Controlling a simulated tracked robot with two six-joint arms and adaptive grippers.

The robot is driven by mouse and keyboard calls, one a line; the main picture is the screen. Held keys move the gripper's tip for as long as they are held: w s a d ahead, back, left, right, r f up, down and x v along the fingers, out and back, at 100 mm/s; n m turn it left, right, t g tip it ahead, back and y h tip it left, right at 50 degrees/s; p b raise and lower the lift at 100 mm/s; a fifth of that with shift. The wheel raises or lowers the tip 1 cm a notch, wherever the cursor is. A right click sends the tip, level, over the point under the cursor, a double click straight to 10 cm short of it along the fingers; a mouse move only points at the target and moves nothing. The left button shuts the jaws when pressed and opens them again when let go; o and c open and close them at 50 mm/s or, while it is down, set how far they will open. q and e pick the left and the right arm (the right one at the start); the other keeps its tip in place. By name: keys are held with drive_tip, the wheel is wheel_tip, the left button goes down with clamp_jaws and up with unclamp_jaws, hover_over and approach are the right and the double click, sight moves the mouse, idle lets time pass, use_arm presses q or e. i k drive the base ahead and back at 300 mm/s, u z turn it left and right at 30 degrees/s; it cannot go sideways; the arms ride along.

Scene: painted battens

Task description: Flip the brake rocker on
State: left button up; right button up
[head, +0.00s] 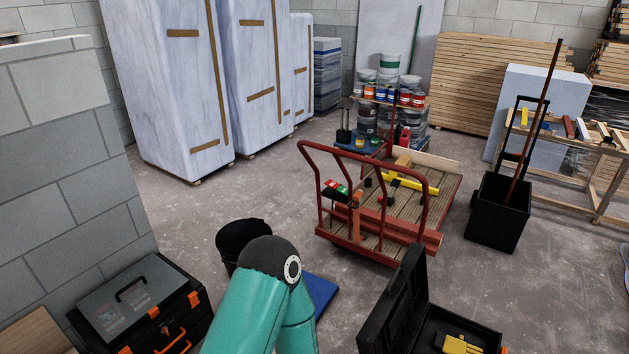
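A flatbed trolley with a red tube frame (424,222) and a plank deck (448,190) stands right of the middle in the head view. A small dark box (333,194) with a red and green top (337,186) sits at the left part of its near handle frame. This may hold the brake rocker, but it is too small to tell its position. One of my teal arms rises from the bottom, its dark joint left of the trolley and apart from it in the picture. Neither gripper is in view.
On the deck lie a yellow level (411,184) and battens. A black bucket (240,236) and blue mat (319,292) are near my arm. A closed toolbox (140,305) is at lower left, an open black case (402,300) at lower right. Bare floor lies left of the trolley.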

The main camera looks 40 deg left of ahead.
sight(333, 185)
drive_tip(key=u, duration=0.4)
drive_tip(key=i, duration=0.95)
drive_tip(key=u, duration=0.65)
drive_tip(key=k, duration=0.8)
drive_tip(key=u, duration=0.2)
drive_tip(key=i, duration=0.85)
drive_tip(key=z, duration=0.15)
